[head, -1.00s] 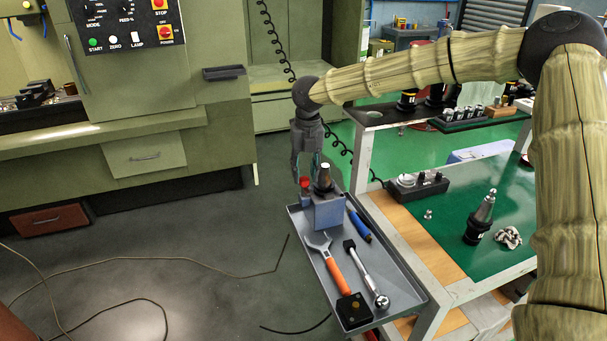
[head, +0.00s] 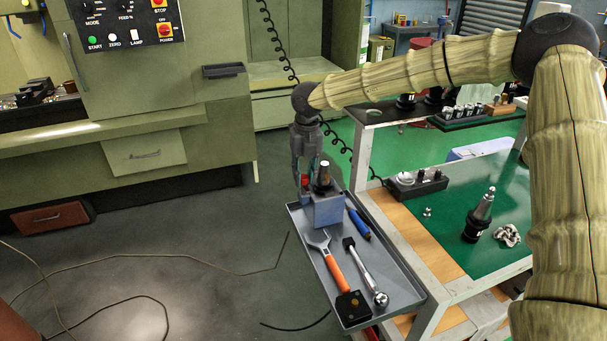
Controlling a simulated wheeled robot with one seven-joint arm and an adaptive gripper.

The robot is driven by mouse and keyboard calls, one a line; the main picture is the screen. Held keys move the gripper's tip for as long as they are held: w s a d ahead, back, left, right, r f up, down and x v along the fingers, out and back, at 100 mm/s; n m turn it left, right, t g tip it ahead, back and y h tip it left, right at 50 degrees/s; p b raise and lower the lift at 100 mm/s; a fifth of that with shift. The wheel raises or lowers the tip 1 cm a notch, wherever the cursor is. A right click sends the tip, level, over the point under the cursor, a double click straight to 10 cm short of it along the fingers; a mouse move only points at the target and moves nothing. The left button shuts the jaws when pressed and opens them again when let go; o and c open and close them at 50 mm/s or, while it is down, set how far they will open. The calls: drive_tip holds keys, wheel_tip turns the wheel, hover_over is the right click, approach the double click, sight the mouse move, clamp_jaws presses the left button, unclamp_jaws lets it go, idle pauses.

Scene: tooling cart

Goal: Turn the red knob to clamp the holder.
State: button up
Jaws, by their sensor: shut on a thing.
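The blue holder block (head: 326,210) stands at the far end of the grey tray on the cart's left side. A dark tool piece with a light top (head: 324,174) sits upright in it. The red knob (head: 305,181) is on the holder's left side, partly hidden by my fingers. My gripper (head: 304,183) points down over the knob and is shut on it. The exact finger contact is too small to see.
The cart's green top (head: 455,217) lies to the right, with a tool holder (head: 480,218). Open floor lies left.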

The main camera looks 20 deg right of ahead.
drive_tip(key=shift+r, duration=0.1)
drive_tip(key=n+p, duration=0.2)
drive_tip(key=p, duration=0.1)
drive_tip(key=shift+r+n, duration=0.15)
drive_tip(key=shift+n, duration=0.15)
drive_tip(key=n+p, duration=0.5)
drive_tip(key=shift+n, duration=0.3)
drive_tip(key=n+p, duration=0.2)
drive_tip(key=n, duration=0.2)
drive_tip(key=shift+w+g+p, duration=0.1)
drive_tip(key=shift+g+p, duration=0.2)
drive_tip(key=shift+f+n+p, duration=0.2)
drive_tip(key=shift+n+p, duration=0.75)
drive_tip(key=shift+n, duration=1.55)
drive_tip(key=shift+h, duration=0.3)
drive_tip(key=o, duration=0.8)
drive_tip(key=shift+c, duration=0.2)
